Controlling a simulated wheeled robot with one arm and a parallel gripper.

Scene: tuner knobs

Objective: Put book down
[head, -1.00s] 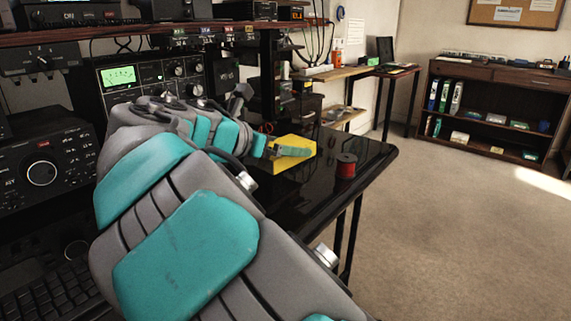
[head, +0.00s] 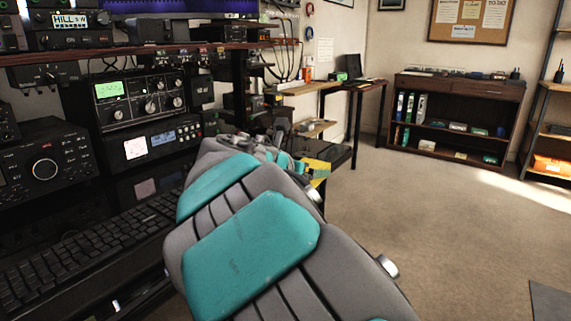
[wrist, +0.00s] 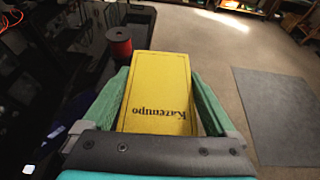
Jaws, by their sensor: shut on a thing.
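The yellow book (wrist: 158,85), with dark lettering that reads "Karempo" or similar upside down, is between the two green fingers of my gripper (wrist: 160,100) in the wrist view. The fingers press on its left and right sides. In the head view only part of the book (head: 316,168) shows beyond my arm, near the end of the black desk (head: 341,154). My gripper is mostly hidden there by my arm. I cannot tell from these views whether the book touches the desk.
A red spool (wrist: 119,42) stands on the black desk in the wrist view. A keyboard (head: 90,255) and radio sets (head: 140,97) fill the desk on the left. A dark bookcase (head: 455,115) stands at the far wall. A grey mat (wrist: 275,112) lies on the open carpet.

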